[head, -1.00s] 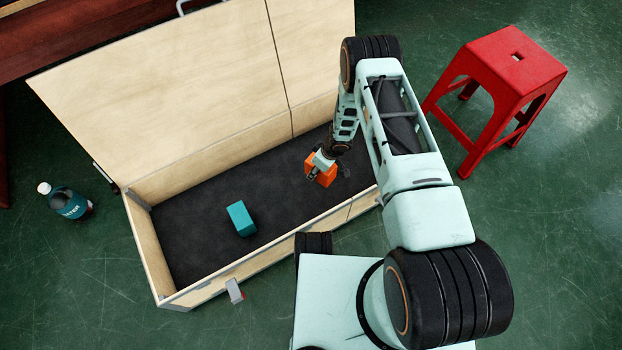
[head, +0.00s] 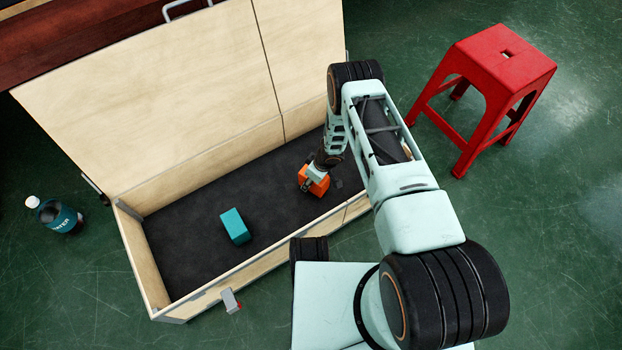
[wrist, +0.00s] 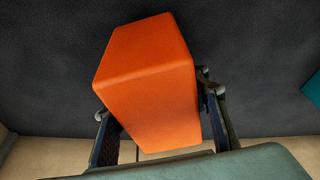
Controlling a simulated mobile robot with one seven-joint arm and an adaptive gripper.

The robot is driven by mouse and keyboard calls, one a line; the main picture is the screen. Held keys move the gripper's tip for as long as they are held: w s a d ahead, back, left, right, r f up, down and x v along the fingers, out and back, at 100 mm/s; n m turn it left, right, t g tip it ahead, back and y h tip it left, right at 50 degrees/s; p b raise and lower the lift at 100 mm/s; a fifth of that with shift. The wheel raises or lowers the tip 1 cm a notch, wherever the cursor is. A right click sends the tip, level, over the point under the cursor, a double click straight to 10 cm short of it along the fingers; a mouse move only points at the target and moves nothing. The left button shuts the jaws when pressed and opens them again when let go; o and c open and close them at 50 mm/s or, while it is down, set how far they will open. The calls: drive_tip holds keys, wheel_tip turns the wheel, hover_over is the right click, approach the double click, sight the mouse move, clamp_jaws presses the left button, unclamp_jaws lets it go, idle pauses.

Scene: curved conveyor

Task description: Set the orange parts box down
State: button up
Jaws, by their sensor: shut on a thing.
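The orange parts box (head: 315,184) is in the right half of an open wooden case with a dark lining. My gripper (head: 309,186) is shut on it. In the wrist view the orange box (wrist: 150,80) sits between the two dark fingers (wrist: 160,125), tilted in the picture, with the dark lining behind it. I cannot tell whether the box touches the case floor. My arm covers part of the view near it.
A teal box (head: 235,226) lies on the lining (head: 190,255) to the left. The case's front wall (head: 265,265) is close to my base. Its raised lid (head: 160,90) stands behind. A red stool (head: 490,75) is at right, a bottle (head: 55,215) at left.

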drive_tip(key=o, duration=1.4)
drive_tip(key=shift+f, duration=0.1)
drive_tip(key=p+v, duration=0.4)
drive_tip(key=v, duration=0.7)
drive_tip(key=shift+w+r+p, duration=0.1)
drive_tip(key=shift+r+p, duration=0.3)
drive_tip(key=shift+d+r, duration=0.15)
drive_tip(key=shift+r, duration=0.55)
